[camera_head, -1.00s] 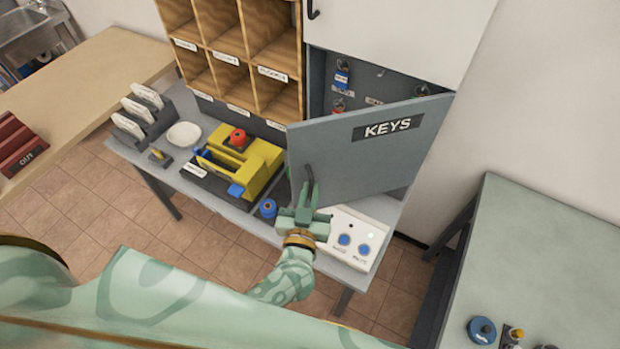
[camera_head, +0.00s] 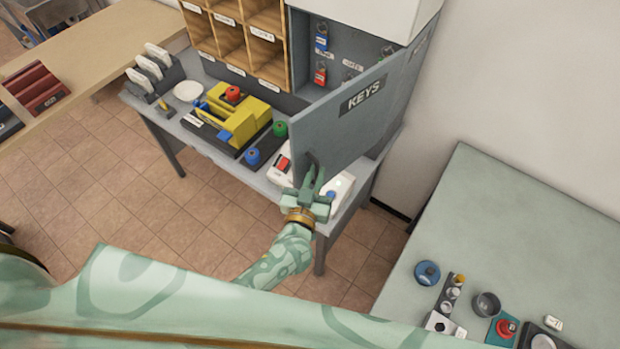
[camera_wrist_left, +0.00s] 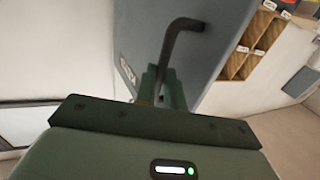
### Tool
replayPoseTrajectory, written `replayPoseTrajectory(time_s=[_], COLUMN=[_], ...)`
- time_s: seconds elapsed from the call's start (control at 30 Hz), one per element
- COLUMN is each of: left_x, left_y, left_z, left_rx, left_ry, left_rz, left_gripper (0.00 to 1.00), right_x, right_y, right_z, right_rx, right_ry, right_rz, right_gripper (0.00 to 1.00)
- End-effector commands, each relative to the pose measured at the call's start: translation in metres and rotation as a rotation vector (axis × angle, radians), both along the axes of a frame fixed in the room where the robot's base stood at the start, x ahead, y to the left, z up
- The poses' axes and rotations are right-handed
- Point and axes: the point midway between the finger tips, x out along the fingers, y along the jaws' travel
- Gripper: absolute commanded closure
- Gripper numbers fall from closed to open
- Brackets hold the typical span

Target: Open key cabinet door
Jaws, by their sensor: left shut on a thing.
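The grey key cabinet door (camera_head: 345,118), labelled KEYS, stands partly open, hinged on its right side. Inside the cabinet (camera_head: 352,62), key sets with blue and red tags hang on the back wall. My left gripper (camera_head: 312,182) is at the door's lower free edge, shut on the dark door handle (camera_head: 311,160). In the left wrist view the bent black handle (camera_wrist_left: 180,35) runs down between the fingers (camera_wrist_left: 161,88), with the door (camera_wrist_left: 215,50) behind it. My right gripper is not in view.
Below the door, the desk holds a white button box (camera_head: 281,170), partly hidden by the door and gripper, a yellow machine (camera_head: 243,122) and blue and green round items. Wooden pigeonholes (camera_head: 240,40) stand left of the cabinet. A green table (camera_head: 500,240) is at right.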

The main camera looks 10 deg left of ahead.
Motion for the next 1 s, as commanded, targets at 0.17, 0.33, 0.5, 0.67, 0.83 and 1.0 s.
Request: replayPoseTrajectory(time_s=[0.17, 0.33, 0.5, 0.67, 0.83, 1.0], left_x=[0.004, 0.005, 0.003, 0.002, -0.012, -0.052], left_y=[-0.005, -0.005, -0.003, -0.002, -0.001, -0.001], left_z=[0.007, 0.007, 0.006, 0.004, 0.002, 0.001], left_rx=[-0.001, -0.002, -0.002, -0.002, -0.001, -0.002], left_ry=[-0.014, -0.015, -0.011, -0.008, -0.005, -0.002], left_rz=[-0.008, -0.007, -0.004, -0.003, -0.002, -0.002], left_gripper=[1.00, 0.87, 0.68, 0.68, 0.68, 0.68], right_x=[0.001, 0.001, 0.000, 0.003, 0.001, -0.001], right_y=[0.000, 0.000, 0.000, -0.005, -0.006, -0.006], right_z=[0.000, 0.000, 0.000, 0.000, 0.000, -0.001], right_rx=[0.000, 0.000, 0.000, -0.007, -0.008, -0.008], right_ry=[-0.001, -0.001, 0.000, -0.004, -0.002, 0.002], right_rz=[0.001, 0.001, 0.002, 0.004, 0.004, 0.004], right_gripper=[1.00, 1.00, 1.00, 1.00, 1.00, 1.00])
